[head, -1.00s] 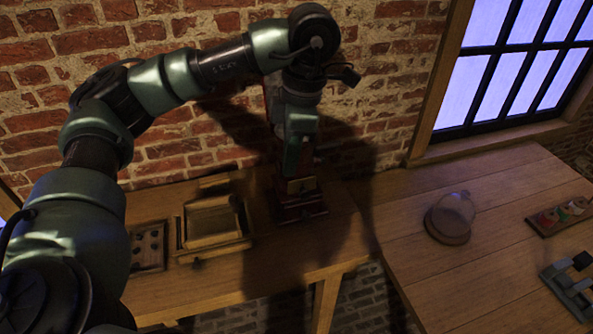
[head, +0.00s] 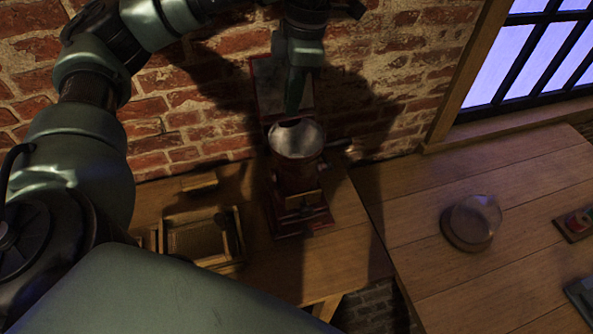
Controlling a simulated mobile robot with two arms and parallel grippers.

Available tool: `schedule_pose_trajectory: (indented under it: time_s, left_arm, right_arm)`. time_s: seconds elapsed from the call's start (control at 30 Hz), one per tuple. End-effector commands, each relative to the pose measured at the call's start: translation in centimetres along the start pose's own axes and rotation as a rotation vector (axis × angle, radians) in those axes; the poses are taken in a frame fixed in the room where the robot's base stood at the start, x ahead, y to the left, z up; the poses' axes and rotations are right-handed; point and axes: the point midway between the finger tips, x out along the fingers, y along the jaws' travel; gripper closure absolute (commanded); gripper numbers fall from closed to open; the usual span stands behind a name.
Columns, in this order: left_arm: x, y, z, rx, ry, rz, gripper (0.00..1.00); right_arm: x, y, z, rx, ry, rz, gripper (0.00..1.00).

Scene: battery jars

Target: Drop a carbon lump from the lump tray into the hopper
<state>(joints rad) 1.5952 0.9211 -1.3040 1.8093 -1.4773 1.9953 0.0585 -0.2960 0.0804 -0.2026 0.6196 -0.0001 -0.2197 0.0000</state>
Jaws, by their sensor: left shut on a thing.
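The hopper (head: 298,141), a round pale metal funnel, tops a dark red machine on the wooden bench by the brick wall. My left gripper (head: 293,105) points down just above the hopper's back rim. Its jaws are shut on a small dark thing, which I take to be a carbon lump; its shape is hard to make out against the dark behind the rim. My right gripper is out of view.
A wooden box (head: 238,252) with a dark scoop-like thing stands left of the machine. A glass dome on a round base (head: 471,222) stands on the right table (head: 420,262). The wall and window are close behind. Bare tabletop surrounds the dome.

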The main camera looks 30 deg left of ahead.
Motion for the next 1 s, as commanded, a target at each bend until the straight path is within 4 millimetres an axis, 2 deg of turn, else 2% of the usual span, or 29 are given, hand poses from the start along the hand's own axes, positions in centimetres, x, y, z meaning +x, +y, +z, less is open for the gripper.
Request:
schedule_pose_trajectory:
  time_s: [0.03,0.1,0.23,0.33,0.53,0.7,0.73,0.8,0.83,1.0]
  left_arm:
    - [0.9,0.0,0.1,0.000,0.001,-0.001,1.00]
    - [1.7,0.0,0.2,0.000,0.001,-0.001,1.00]
    - [3.3,0.0,0.5,-0.001,0.001,-0.001,1.00]
    - [4.3,0.0,0.6,-0.001,0.000,-0.001,1.00]
    - [5.0,0.0,0.7,-0.002,-0.001,0.000,1.00]
    - [4.9,0.0,0.7,-0.002,-0.001,0.000,1.00]
    - [4.9,0.0,0.7,-0.002,-0.001,0.000,0.82]
    - [4.9,0.0,0.7,-0.002,-0.001,0.000,0.63]
    - [4.9,0.0,0.7,-0.002,-0.001,0.000,0.59]
    - [4.9,0.0,0.7,-0.002,-0.001,0.000,0.59]
  right_arm:
    - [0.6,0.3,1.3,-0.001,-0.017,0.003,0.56]
    - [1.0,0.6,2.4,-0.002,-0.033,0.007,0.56]
    - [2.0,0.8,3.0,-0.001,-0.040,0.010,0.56]
    - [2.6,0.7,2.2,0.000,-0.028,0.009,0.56]
    - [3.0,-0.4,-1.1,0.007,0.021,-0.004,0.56]
    - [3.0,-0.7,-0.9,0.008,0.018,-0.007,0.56]
    - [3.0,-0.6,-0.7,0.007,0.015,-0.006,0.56]
    - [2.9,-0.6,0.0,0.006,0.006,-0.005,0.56]
    - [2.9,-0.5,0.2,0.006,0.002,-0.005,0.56]
    - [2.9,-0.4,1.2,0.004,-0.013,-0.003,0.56]
